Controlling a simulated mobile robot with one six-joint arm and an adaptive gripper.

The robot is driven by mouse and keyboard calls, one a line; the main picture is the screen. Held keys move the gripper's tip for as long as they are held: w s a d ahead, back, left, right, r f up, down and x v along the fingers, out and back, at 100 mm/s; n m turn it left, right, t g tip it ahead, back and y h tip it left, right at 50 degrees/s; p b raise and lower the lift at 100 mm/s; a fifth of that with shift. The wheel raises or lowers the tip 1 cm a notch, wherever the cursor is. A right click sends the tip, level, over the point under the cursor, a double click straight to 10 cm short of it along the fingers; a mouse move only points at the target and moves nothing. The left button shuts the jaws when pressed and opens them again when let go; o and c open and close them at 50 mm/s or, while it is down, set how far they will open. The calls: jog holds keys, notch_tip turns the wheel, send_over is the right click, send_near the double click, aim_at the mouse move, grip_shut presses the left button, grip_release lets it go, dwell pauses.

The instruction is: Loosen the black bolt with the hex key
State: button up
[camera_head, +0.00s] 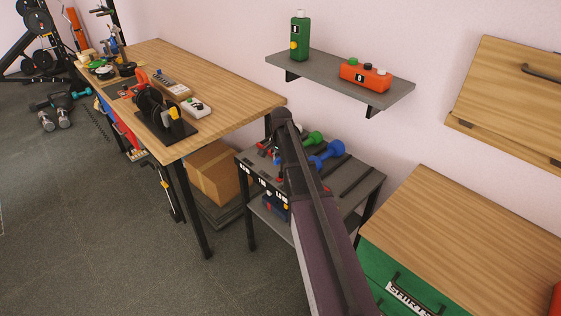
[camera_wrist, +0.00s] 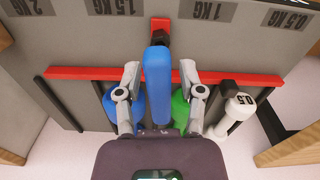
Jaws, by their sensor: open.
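My gripper (camera_wrist: 159,72) is open above the dumbbell rack, seen in the wrist view. Its two fingers stand on either side of a blue rounded bar (camera_wrist: 157,82). I cannot tell whether they touch it or what the bar belongs to. A small red and black part (camera_wrist: 160,30) shows beyond the bar's far end. In the head view, my arm hides the gripper. I cannot make out the black bolt or a hex key for certain in either view. A black fixture (camera_head: 156,110) on a stand sits on the workbench.
The rack (camera_head: 355,180) holds blue (camera_head: 328,154), green (camera_head: 313,138) and white (camera_wrist: 236,112) dumbbells. A red rail (camera_wrist: 90,74) crosses it. The wooden workbench (camera_head: 222,92) is at left, a wall shelf (camera_head: 335,75) above, and a wood-topped cabinet (camera_head: 470,225) at right.

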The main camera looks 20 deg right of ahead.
jog(key=shift+f+b, duration=0.3)
jog(key=shift+f, duration=0.25)
grip_shut()
jog(key=shift+n, duration=0.3)
